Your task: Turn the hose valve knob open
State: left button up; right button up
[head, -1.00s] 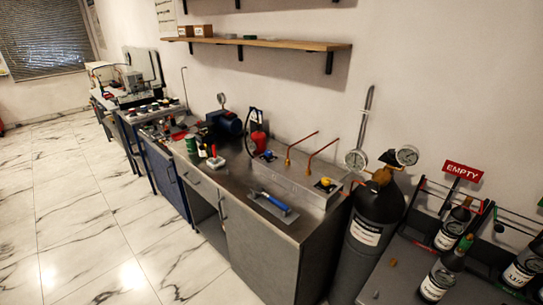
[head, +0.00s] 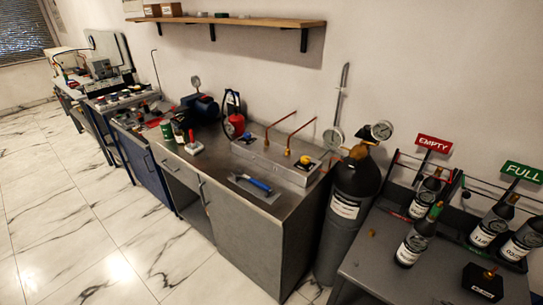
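A silver metal manifold box (head: 275,160) stands on the workbench in the head view. I cannot tell which knob is the hose valve knob or how far any is turned. Neither of my grippers is in view.
A blue-handled trowel (head: 255,187) lies near the bench's front edge. On the right, a grey table (head: 385,262) holds several dark bottles, a black box (head: 482,283), and racks signed EMPTY (head: 433,144) and FULL (head: 522,172). The marble floor at left is clear.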

aim_at(247, 135)
jog(key=z, duration=0.35)
jog(key=i+j+z, duration=0.2)
jog(key=j, duration=0.35)
jog(key=i+j+z, duration=0.2)
jog(key=j, duration=0.4)
jog(key=i+j+z, duration=0.1)
jog(key=j+z, duration=0.15)
jog(key=j, duration=0.3)
jog(key=j+z, duration=0.2)
jog(key=j, duration=0.45)
jog(key=i, duration=0.05)
